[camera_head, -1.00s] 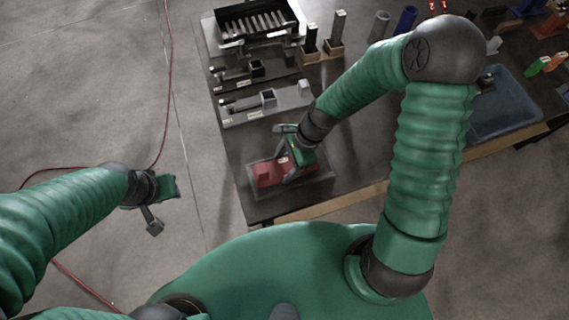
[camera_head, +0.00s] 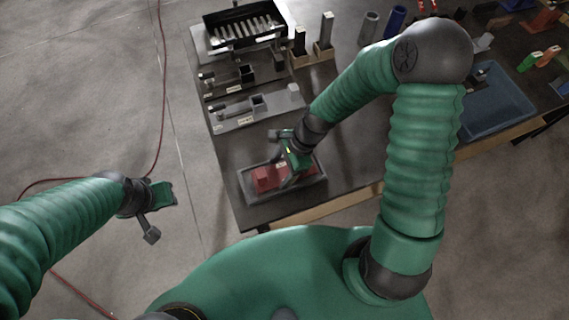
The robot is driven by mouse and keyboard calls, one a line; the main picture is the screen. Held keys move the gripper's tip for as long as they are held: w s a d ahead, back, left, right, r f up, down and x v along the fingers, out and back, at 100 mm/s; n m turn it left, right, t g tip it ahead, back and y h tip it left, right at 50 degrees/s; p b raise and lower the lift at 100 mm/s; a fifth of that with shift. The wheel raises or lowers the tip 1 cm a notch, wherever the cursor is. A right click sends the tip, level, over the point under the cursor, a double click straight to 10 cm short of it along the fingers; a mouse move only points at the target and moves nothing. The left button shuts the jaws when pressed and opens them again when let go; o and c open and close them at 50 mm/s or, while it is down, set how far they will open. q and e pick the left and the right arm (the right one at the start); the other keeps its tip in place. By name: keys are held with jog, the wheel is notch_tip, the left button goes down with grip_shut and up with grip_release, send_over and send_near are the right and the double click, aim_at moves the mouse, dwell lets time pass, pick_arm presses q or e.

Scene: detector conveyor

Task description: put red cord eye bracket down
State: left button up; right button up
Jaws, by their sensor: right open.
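The red cord eye bracket (camera_head: 265,179) lies in a shallow grey tray (camera_head: 250,199) near the table's front left corner. My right gripper (camera_head: 284,171) is over the tray, close against the right part of the red piece, and its jaws are open. The gripper hides part of the red piece, and I cannot tell whether they touch. My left gripper (camera_head: 155,215) hangs over the floor left of the table, away from the tray.
Two grey fixtures (camera_head: 262,113) and a black rack (camera_head: 245,38) stand behind the tray. Small upright blocks (camera_head: 325,40) stand in wooden holders at the back. A blue bin (camera_head: 490,105) is at the right. Red cords (camera_head: 163,100) lie on the floor at left.

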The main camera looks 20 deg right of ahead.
jog(key=v, duration=0.8)
jog(key=p+v, duration=0.1)
jog(key=v, duration=0.3)
jog(key=shift+a+r, duration=0.25)
jog(key=shift+r, duration=0.1)
jog(key=shift+s+d+r, duration=0.1)
jog(key=shift+s+d, duration=0.05)
jog(key=shift+d, duration=0.1)
jog(key=s+d+n+t+h, duration=0.1)
jog(key=n, duration=0.5)
jog(key=s+d+n+t+h, duration=0.1)
jog(key=n+h, duration=0.1)
jog(key=n, duration=0.3)
jog(key=s+d+r+n+h, duration=0.1)
jog(key=d+n, duration=0.1)
jog(key=n, duration=0.4)
jog(key=shift+s+n+t+h, duration=0.3)
jog(key=shift+t, duration=0.1)
jog(key=shift+s, duration=0.1)
jog(key=shift+a, duration=0.2)
jog(key=shift+d, duration=0.15)
